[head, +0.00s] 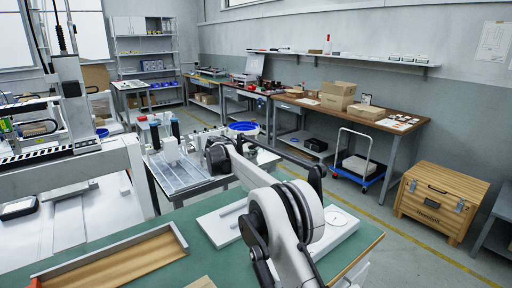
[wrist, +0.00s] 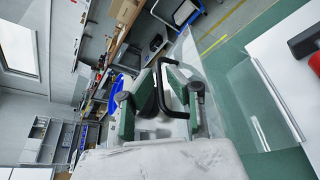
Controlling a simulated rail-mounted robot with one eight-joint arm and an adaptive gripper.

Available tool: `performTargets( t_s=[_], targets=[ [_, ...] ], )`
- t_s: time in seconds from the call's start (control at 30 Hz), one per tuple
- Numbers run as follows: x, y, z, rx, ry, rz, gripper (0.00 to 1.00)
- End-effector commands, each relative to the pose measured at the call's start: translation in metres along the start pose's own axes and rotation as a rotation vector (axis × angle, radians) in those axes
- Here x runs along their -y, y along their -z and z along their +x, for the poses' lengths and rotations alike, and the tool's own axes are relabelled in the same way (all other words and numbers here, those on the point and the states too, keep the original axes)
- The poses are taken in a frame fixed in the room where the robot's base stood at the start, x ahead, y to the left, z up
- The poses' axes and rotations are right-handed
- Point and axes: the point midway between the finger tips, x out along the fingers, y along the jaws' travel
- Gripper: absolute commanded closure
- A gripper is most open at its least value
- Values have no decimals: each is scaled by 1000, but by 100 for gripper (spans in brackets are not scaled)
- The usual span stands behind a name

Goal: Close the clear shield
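The clear shield (wrist: 220,95) shows in the wrist view as a see-through panel in front of the green bench top, with faint edges. I cannot make it out in the head view, so its angle is unclear. A black U-shaped handle (wrist: 181,78) stands out at the middle of the wrist view. My gripper (wrist: 160,100) has its two fingers apart. The handle lies between or just beyond them, closer to the right finger. I cannot tell whether it touches. In the head view my arm hides the gripper.
The green bench (head: 130,250) carries a wooden tray (head: 115,262) and a white plate (head: 335,228). A red and black object (wrist: 306,45) lies at the wrist view's right edge. A steel table (head: 180,178) stands behind; a wooden chest (head: 437,203) sits on the floor right.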

Motion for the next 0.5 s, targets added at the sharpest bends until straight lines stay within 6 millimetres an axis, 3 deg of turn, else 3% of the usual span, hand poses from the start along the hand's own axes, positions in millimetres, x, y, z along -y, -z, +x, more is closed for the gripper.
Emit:
performTargets(
  t_s=[0.43, 0.5],
  targets=[
    [0, 0, 9, 0, 0, 0, 86],
    [0, 0, 9, 0, 0, 0, 95]
  ],
)
